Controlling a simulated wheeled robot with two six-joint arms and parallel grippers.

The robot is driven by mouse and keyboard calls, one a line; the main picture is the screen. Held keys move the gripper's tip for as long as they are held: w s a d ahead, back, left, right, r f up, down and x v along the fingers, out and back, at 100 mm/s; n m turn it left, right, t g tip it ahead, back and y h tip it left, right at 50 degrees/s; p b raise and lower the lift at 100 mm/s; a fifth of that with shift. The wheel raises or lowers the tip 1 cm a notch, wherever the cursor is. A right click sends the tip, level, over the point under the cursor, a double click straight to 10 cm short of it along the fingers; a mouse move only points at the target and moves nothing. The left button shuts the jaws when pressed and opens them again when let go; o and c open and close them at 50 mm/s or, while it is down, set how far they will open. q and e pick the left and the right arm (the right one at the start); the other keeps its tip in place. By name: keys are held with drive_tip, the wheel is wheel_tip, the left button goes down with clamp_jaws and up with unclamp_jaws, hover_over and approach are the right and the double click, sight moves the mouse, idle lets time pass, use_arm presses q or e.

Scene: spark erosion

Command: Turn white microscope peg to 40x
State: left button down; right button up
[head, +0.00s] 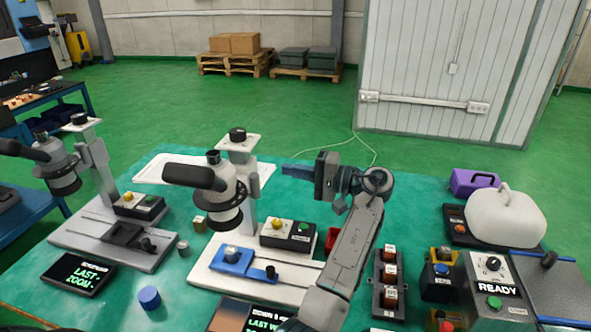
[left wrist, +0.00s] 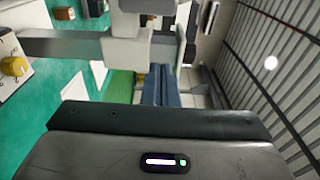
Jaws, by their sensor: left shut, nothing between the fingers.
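The white microscope (head: 229,185) stands mid-table, with a black eyepiece arm, a white head, a dark lower lens and a black knob (head: 238,134) on its column top. A blue stage (head: 232,262) sits on its white base. I cannot make out a peg marked 40x. My left gripper (head: 284,166) is shut and empty, its fingers pointing left, to the right of the column and apart from it in the head view. The shut fingers also show in the left wrist view (left wrist: 161,84). My right gripper is not in view.
A control box (head: 290,234) with yellow and green buttons sits beside the white column. A rack (head: 388,283) and a white-lidded device (head: 503,215) are at right.

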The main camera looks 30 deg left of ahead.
use_arm(q)
drive_tip(key=s+a+p, duration=0.4)
drive_tip(key=a, duration=0.1)
drive_tip(key=shift+s, duration=0.15)
drive_tip(key=shift+f, duration=0.1)
idle(0.3)
